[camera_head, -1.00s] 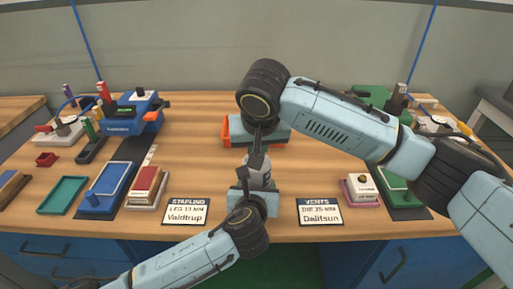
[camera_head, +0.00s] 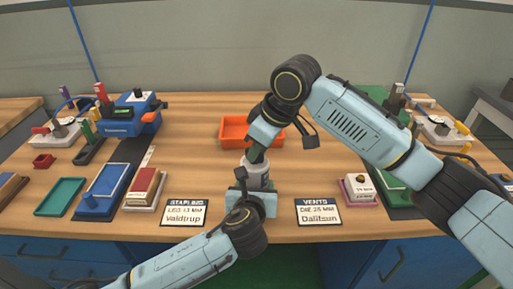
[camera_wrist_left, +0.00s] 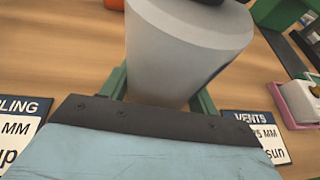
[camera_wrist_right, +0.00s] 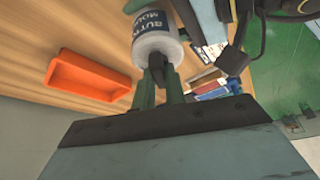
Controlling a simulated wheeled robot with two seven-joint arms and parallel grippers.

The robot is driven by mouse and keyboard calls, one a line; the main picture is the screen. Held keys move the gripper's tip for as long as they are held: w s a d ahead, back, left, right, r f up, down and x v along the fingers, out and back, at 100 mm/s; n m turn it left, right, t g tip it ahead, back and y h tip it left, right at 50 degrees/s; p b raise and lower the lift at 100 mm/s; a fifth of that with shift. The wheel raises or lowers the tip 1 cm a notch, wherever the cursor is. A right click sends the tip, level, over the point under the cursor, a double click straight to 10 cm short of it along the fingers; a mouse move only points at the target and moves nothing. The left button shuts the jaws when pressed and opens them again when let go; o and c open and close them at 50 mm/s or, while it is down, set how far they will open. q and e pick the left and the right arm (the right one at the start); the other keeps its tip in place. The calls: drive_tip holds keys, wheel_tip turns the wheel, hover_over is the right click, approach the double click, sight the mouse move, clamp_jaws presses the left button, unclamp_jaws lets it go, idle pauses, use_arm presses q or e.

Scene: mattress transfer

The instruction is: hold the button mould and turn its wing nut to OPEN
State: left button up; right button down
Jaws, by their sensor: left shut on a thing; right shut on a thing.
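The button mould is a light grey cylinder (camera_head: 257,171) standing upright near the table's front, in the middle of the head view. My left gripper (camera_head: 255,184) is shut around its body from the front; the left wrist view shows the grey body (camera_wrist_left: 180,55) between green fingers. My right gripper (camera_head: 256,154) comes down from above, tilted, and is shut on the dark wing nut (camera_wrist_right: 157,66) on the mould's top. The right wrist view shows lettering on the mould (camera_wrist_right: 155,32). Any OPEN mark is not readable.
An orange tray (camera_head: 234,133) lies behind the mould. Two cards, STAPLING (camera_head: 185,213) and VENTS (camera_head: 319,212), lie left and right of it. A pink-based block (camera_head: 359,191) is on the right.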

use_arm(q)
drive_tip(key=shift+w, duration=0.1)
use_arm(e)
drive_tip(key=shift+w+d+n+g, duration=0.1)
drive_tip(key=shift+n+g, duration=0.35)
drive_tip(key=shift+n, duration=0.65)
drive_tip(key=shift+w+n+g, duration=0.1)
drive_tip(key=shift+n+g, duration=0.35)
drive_tip(key=shift+n, duration=0.65)
use_arm(q)
drive_tip(key=shift+r, duration=0.1)
use_arm(e)
drive_tip(key=c, duration=1.4)
unclamp_jaws()
drive_tip(key=shift+y, duration=0.3)
drive_tip(key=shift+c, duration=0.2)
drive_tip(key=v, duration=1.2)
use_arm(q)
drive_tip(key=o, duration=1.5)
